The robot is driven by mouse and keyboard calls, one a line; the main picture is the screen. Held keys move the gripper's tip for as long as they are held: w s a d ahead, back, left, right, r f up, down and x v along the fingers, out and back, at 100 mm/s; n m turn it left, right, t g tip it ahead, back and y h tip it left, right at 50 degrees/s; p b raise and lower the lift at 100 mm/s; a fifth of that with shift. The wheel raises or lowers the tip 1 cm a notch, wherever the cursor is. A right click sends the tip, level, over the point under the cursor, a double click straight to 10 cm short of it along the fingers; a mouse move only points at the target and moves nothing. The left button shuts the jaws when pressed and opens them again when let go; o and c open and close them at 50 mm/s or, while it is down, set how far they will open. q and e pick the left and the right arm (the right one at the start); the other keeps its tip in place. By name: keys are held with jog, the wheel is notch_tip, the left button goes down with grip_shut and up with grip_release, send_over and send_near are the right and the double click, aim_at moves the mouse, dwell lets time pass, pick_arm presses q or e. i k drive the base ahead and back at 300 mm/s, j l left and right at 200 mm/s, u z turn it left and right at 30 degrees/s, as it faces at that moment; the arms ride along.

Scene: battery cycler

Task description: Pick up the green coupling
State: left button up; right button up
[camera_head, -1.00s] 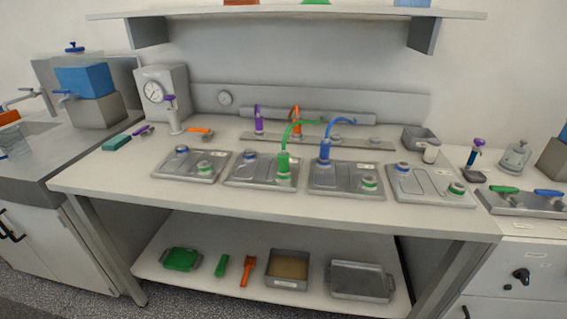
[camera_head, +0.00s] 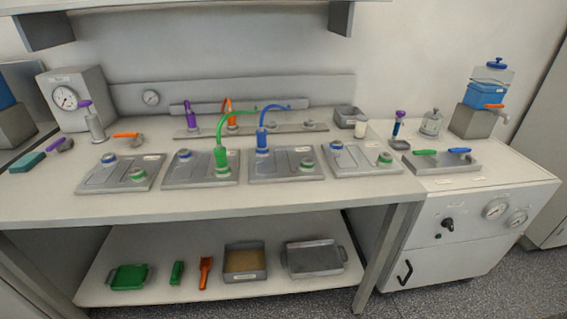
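The green coupling (camera_head: 221,158) stands upright on the front right of the second metal plate from the left, with a green hose (camera_head: 233,114) rising from it and curving to the right. A blue coupling (camera_head: 262,140) with a blue hose stands just right of it, at the back left of the third plate. Neither of my grippers shows in the head view, so whether they are open or shut is hidden.
Several metal plates (camera_head: 120,181) with blue and green ports line the bench (camera_head: 55,207). A purple-topped stand (camera_head: 95,122) is at left. The bench's front strip is clear. The lower shelf (camera_head: 212,288) holds trays. A cabinet (camera_head: 470,220) adjoins at right.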

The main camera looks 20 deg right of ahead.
aim_at(219, 151)
jog(key=i+j+z, duration=0.15)
jog(key=j, duration=0.2)
jog(key=i+j+z, duration=0.1)
jog(key=i+j, duration=0.15)
jog(key=i+j+z, duration=0.15)
jog(key=j, duration=0.3)
jog(key=i+j+z, duration=0.15)
jog(key=j, duration=0.25)
jog(key=i+j+z, duration=0.15)
jog(key=j, duration=0.3)
jog(key=i+l, duration=0.05)
